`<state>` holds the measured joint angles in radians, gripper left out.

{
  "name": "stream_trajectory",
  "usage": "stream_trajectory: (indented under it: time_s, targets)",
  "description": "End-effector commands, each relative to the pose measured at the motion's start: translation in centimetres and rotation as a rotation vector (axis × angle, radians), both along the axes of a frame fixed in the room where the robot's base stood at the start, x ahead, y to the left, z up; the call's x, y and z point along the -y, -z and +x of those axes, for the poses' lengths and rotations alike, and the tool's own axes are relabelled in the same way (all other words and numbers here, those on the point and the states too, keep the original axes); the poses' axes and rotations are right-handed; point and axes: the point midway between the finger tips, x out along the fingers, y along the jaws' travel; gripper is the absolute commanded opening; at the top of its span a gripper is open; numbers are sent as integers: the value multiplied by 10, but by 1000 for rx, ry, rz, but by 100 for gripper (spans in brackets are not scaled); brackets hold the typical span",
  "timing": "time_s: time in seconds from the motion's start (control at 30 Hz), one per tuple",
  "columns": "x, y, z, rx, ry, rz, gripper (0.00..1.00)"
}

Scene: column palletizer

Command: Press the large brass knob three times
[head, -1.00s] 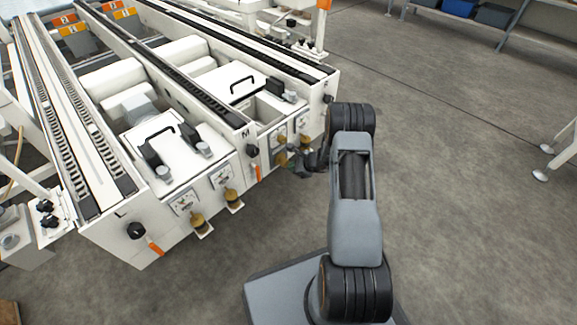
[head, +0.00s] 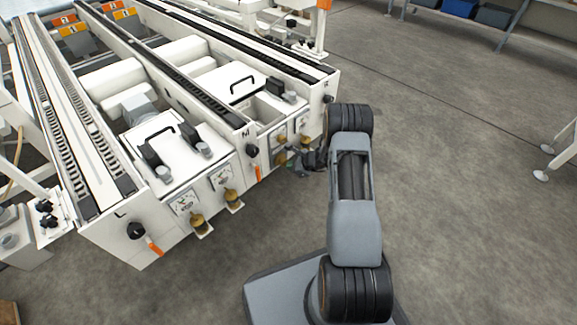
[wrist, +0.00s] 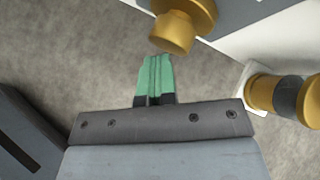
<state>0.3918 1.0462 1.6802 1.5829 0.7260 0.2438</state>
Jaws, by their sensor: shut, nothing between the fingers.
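Two brass fittings show close up in the wrist view. One brass knob (wrist: 173,32) with a wide collar is at the top, just beyond my fingertips. The other, a brass fitting with a dark band (wrist: 262,92), is at the right edge on a white bracket. I cannot tell surely which is the large knob. My gripper (wrist: 155,66) has green fingers closed together and empty, with a small gap in the picture to the top knob. In the head view, my gripper (head: 299,163) is beside the right machine panel, where a brass part (head: 282,159) is partly hidden.
Two more brass fittings (head: 198,223) (head: 232,199) sit below gauges on the left panel. Black knobs and orange handles (head: 155,249) stick out of the white machine front. Grey floor (head: 450,200) to the right is open.

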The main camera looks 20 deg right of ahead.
Motion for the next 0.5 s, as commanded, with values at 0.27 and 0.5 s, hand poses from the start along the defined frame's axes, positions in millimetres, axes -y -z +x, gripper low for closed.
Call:
stream_trajectory:
  time_s: [0.27, 0.5]
  targets:
    - [4, -1, -7, 1, 1, 1, 0]
    - [10, -1, -20, 1, 2, 0, 0]
